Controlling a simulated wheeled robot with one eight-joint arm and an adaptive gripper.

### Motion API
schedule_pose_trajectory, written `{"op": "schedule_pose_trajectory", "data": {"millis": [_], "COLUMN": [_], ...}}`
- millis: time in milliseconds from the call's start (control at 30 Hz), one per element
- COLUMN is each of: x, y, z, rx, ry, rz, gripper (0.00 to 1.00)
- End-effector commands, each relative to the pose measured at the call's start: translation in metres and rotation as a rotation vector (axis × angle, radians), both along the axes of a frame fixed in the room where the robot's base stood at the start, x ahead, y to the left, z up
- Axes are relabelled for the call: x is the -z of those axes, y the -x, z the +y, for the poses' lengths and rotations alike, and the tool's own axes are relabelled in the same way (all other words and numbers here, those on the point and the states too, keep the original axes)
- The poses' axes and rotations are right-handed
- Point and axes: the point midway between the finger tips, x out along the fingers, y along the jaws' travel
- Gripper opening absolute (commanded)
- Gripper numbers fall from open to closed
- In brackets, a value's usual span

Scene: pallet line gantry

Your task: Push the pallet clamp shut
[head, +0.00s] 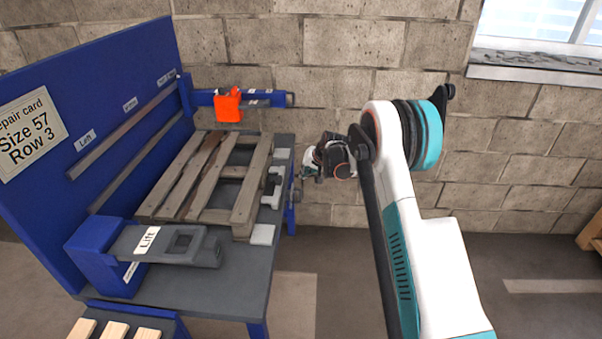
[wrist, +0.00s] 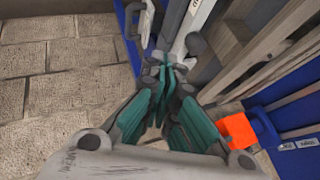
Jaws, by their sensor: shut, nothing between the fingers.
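A wooden slatted pallet (head: 243,205) lies on the grey top of a blue workbench in the head view. A light grey clamp piece (head: 272,188) stands at the pallet's right side, along the bench's right edge. My gripper (head: 305,178) is just right of that edge, beside the clamp piece; I cannot tell from here whether they touch. In the wrist view my gripper (wrist: 166,76) has its teal fingers together with nothing between them. A light grey bar (wrist: 194,28) lies just beyond the fingertips, partly hidden by them. Pallet slats show at the upper right.
An orange block (head: 228,104) sits on a blue rail behind the pallet. A blue back panel (head: 90,110) rises at left. A block wall stands behind; open floor lies right of the bench.

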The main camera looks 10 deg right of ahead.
Motion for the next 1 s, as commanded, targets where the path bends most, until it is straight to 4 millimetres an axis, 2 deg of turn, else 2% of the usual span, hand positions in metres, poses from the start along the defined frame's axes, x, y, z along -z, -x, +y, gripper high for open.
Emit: {"op": "schedule_pose_trajectory", "data": {"millis": [100, 400, 533, 700, 1000], "x": [0.021, 0.064, 0.063, 0.062, 0.061], "y": [-0.013, -0.044, -0.053, -0.060, -0.062], "z": [0.006, 0.018, 0.037, 0.049, 0.053], "rx": [-0.002, -0.001, -0.003, -0.002, -0.001], "ry": [0.001, 0.001, 0.000, 0.001, 0.001], "rz": [0.000, 0.000, -0.002, 0.000, 0.000], "gripper": [0.00, 0.00, 0.00, 0.00, 0.00]}}
